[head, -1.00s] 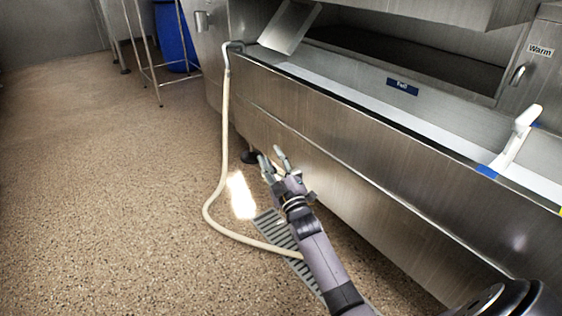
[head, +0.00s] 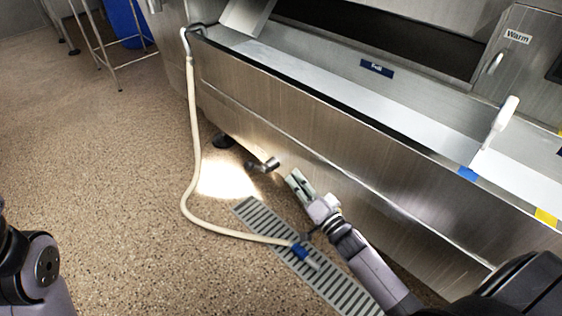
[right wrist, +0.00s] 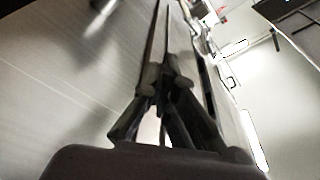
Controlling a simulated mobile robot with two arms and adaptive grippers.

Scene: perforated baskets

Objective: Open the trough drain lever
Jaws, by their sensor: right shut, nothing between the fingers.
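The long steel trough (head: 330,150) runs diagonally across the head view. A small metal drain fitting with what looks like its lever (head: 263,164) sticks out under the trough's lower front edge; its exact position is too small to tell. My right gripper (head: 293,178) is shut and empty, just right of the fitting and apart from it, close to the trough's front wall. In the right wrist view its fingers (right wrist: 165,80) are together beside a brushed steel surface. My left gripper is out of view; only part of my left arm shows at lower left.
A cream hose (head: 192,150) hangs from the trough's left end and curves over the floor to a blue-ended nozzle (head: 301,252) on the floor grate (head: 265,222). A white-handled tool (head: 502,118) stands at the trough's right.

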